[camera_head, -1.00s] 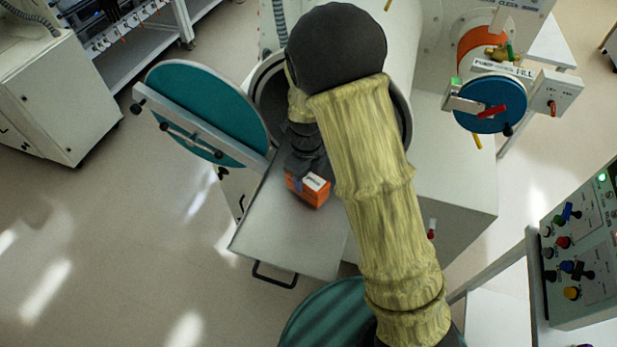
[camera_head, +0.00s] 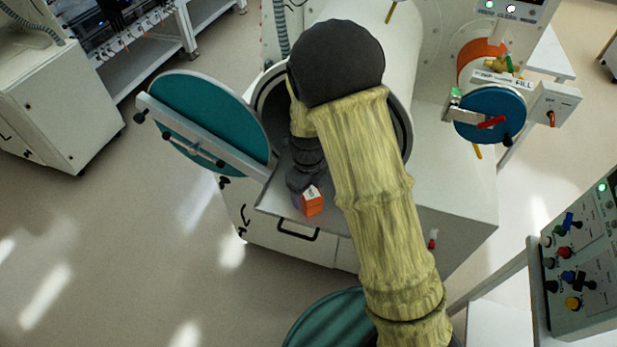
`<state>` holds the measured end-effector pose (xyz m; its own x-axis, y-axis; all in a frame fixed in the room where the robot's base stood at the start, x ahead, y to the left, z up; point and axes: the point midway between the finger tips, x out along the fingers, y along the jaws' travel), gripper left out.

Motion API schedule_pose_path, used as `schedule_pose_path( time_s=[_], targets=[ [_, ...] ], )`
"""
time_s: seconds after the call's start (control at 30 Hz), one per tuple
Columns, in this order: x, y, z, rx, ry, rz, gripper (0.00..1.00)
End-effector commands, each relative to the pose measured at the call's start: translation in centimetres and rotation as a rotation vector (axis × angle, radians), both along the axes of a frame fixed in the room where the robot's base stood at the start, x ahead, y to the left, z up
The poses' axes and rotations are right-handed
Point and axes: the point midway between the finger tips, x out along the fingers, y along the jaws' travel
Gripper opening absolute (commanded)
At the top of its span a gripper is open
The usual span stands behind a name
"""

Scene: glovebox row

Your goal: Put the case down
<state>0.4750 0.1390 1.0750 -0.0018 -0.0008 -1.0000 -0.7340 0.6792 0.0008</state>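My dark gripper hides the case's left and back sides. It appears shut on the case, but the fingertips are mostly hidden. I cannot tell whether the case's underside touches the tray.
A round teal door (camera_head: 205,115) stands open left of the opening. A smaller port with a blue cover (camera_head: 490,118) and red handle is at the right. A control panel (camera_head: 585,255) stands at lower right.

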Motion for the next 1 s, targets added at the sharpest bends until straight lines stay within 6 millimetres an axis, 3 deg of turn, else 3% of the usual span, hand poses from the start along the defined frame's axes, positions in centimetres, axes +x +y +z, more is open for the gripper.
schedule_pose_path(
  time_s=[0.17, 0.6, 0.77, 1.0],
  targets=[
    [0.1, 0.1, 2.2, 0.002, -0.006, 0.003, 0.69],
    [0.0, 0.4, 10.4, 0.003, -0.004, 0.007, 0.69],
    [-0.1, 0.4, 11.6, 0.001, -0.002, 0.009, 0.69],
    [-0.1, 0.4, 11.7, 0.001, -0.001, 0.007, 0.69]
  ],
)
